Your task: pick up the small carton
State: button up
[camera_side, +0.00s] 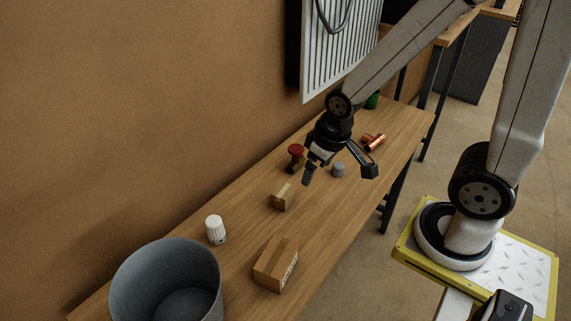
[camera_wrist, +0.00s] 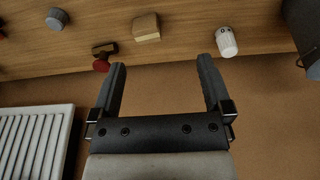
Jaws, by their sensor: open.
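The small carton (camera_side: 282,197) is a tan box on the wooden bench, between the red-topped valve and the white knob. It also shows in the wrist view (camera_wrist: 146,28), beyond my fingertips and apart from them. A larger brown carton (camera_side: 276,265) lies nearer on the bench in the side view and is not seen in the wrist view. My gripper (camera_side: 339,173) is above the bench, up and to the right of the small carton in the side view. Its fingers (camera_wrist: 162,66) are spread wide with nothing between them.
A grey bucket (camera_side: 134,287) stands at the bench's near end. A white knob (camera_side: 215,230), red-topped valve (camera_side: 295,155), grey cap (camera_side: 338,170) and copper fittings (camera_side: 373,142) stand around. The brown wall and white radiator (camera_side: 336,45) border the bench's back. Bare wood surrounds the small carton.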

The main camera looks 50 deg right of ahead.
jog(key=m+g, duration=0.3)
jog(key=m, duration=1.3)
send_over(284, 190)
notch_tip(284, 190, down, 12)
jog(key=shift+f, duration=0.35)
jog(key=shift+f, duration=0.1)
jog(key=shift+f, duration=1.15)
jog(key=shift+f, duration=0.15)
